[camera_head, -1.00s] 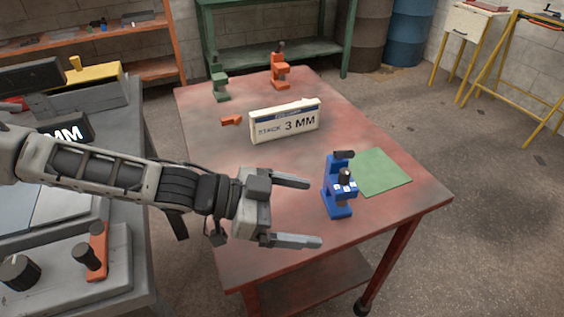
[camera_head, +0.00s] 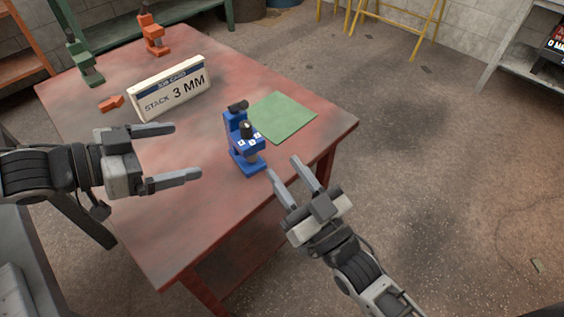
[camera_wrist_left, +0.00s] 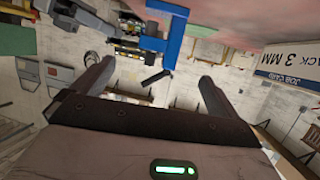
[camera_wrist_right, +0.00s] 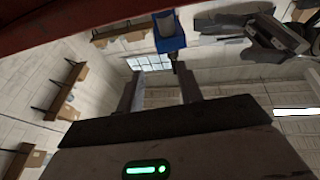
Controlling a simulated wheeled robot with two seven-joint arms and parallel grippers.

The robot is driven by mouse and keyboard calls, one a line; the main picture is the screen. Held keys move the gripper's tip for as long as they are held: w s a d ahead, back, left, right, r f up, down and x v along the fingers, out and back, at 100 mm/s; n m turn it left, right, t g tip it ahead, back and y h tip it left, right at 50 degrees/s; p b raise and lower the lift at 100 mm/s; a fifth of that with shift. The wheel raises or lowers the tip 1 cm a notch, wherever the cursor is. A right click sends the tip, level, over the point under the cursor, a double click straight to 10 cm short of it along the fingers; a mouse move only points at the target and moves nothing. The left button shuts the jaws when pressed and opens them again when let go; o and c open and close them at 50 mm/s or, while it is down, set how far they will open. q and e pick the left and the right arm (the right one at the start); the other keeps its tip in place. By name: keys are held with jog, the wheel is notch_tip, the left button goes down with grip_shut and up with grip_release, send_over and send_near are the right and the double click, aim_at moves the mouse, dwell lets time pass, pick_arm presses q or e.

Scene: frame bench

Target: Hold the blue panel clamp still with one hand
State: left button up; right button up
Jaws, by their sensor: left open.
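The blue panel clamp (camera_head: 243,147) stands upright on the red table (camera_head: 205,230), beside the green mat's near-left edge. My left gripper (camera_head: 186,150) is open and empty, to the left of the clamp and apart from it, fingers pointing toward it. My right gripper (camera_head: 284,167) is open and empty, just right of and nearer than the clamp, at the table's edge. The clamp's blue body shows beyond the fingers in the left wrist view (camera_wrist_left: 175,42). Part of it shows at the top of the right wrist view (camera_wrist_right: 168,42).
The green mat (camera_head: 281,116) lies behind and right of the clamp. A job card sign (camera_head: 170,90) reading "STACK 3 MM" stands behind my left gripper. A green clamp (camera_head: 85,65), an orange clamp (camera_head: 152,36) and a small orange piece (camera_head: 111,103) are farther back. Open floor lies right.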

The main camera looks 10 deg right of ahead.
aim_at(252, 137)
pick_arm(q)
jog(key=x, duration=1.6)
jog(key=shift+s, duration=0.1)
pick_arm(e)
jog(key=r+y, duration=0.1)
jog(key=a+r+n+t+y, duration=0.1)
jog(key=r+y, duration=0.1)
jog(key=shift+s+a+r, duration=0.1)
jog(key=shift+r, duration=0.1)
pick_arm(q)
jog(key=c, duration=1.3)
